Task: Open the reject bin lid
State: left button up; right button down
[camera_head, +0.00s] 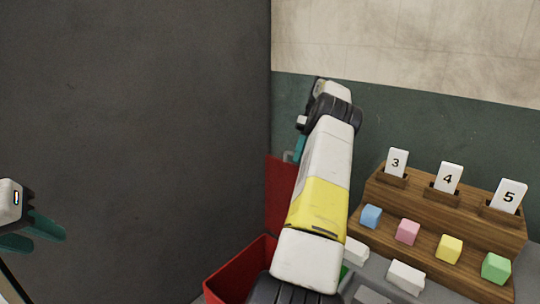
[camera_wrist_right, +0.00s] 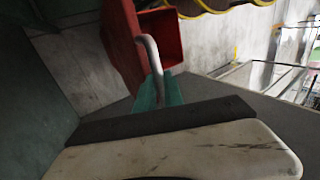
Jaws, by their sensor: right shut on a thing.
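The red reject bin (camera_head: 236,272) stands at the lower middle of the head view, partly hidden behind my right arm. Its red lid (camera_head: 280,190) stands raised, roughly upright, at the back of the bin. In the right wrist view the lid (camera_wrist_right: 121,38) is at the upper left, beside the bin's open inside (camera_wrist_right: 162,38). My right gripper (camera_head: 298,150) is at the lid's top; its teal fingers (camera_wrist_right: 158,88) are shut on the grey curved lid handle (camera_wrist_right: 150,50). My left gripper (camera_head: 47,240) is at the far left, away from the bin, fingers apart and empty.
A wooden stepped rack (camera_head: 470,210) stands on the right with numbered white cards and several coloured blocks. White blocks (camera_head: 406,277) lie in front of it. A dark wall panel (camera_head: 135,120) fills the left. The space between my left gripper and the bin looks clear.

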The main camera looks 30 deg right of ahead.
jog(key=shift+s+d+f, duration=0.1)
jog(key=shift+f, duration=0.2)
jog(key=c, duration=1.5)
grip_release()
jog(key=shift+o, duration=0.2)
jog(key=shift+r, duration=0.3)
